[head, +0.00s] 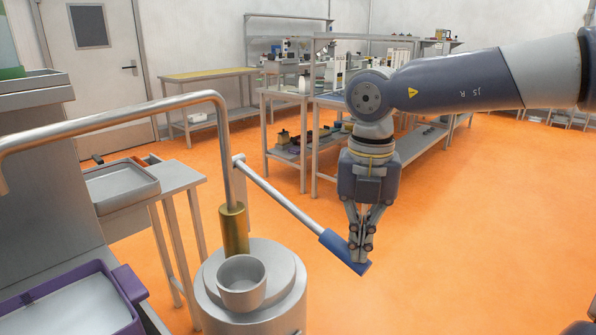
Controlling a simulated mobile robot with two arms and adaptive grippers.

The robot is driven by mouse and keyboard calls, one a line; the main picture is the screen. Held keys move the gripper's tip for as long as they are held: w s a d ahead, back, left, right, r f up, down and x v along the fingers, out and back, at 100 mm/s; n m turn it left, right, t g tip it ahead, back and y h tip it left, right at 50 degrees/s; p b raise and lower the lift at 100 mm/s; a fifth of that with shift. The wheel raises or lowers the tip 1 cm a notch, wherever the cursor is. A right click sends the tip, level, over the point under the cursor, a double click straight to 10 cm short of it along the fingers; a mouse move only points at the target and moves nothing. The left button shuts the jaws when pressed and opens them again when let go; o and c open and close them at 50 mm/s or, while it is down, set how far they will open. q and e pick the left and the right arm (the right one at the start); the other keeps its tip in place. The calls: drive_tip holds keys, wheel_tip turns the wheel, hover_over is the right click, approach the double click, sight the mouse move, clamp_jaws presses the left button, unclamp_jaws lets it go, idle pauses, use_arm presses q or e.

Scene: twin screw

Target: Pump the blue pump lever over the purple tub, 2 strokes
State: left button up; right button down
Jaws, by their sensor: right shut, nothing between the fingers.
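The pump lever is a grey rod that slopes down to the right from the pump and ends in a blue handle (337,249). My right gripper (361,256) points down at the handle's outer end. Its fingers are shut with nothing between them, and the tips overlap the handle in the picture; I cannot tell whether they touch it. The purple tub (128,284) is at the lower left, cut off by the frame, with a pale inside. The pump's grey spout pipe (120,112) arches left from the brass-coloured column (234,230). My left gripper is not in view.
A light cup (242,290) stands on the round grey pump base (287,272). A grey tray (122,184) sits on a side table at the left. Shelved benches (325,97) stand at the back. The orange floor right of the lever is clear.

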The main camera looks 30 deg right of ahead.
wheel_tip(320, 180, up, 4)
drive_tip(key=p, duration=0.3)
drive_tip(key=shift+r, duration=0.25)
use_arm(q)
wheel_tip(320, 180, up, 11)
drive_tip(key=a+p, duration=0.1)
drive_tip(key=p, duration=0.6)
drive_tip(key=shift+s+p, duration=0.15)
drive_tip(key=shift+p, duration=0.25)
use_arm(e)
wheel_tip(320, 180, up, 11)
use_arm(q)
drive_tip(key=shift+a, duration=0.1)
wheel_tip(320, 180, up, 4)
drive_tip(key=p, duration=0.3)
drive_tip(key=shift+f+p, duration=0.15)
drive_tip(key=shift+p, duration=0.2)
use_arm(e)
wheel_tip(320, 180, up, 5)
drive_tip(key=shift+f, duration=0.1)
drive_tip(key=shift+w, duration=0.1)
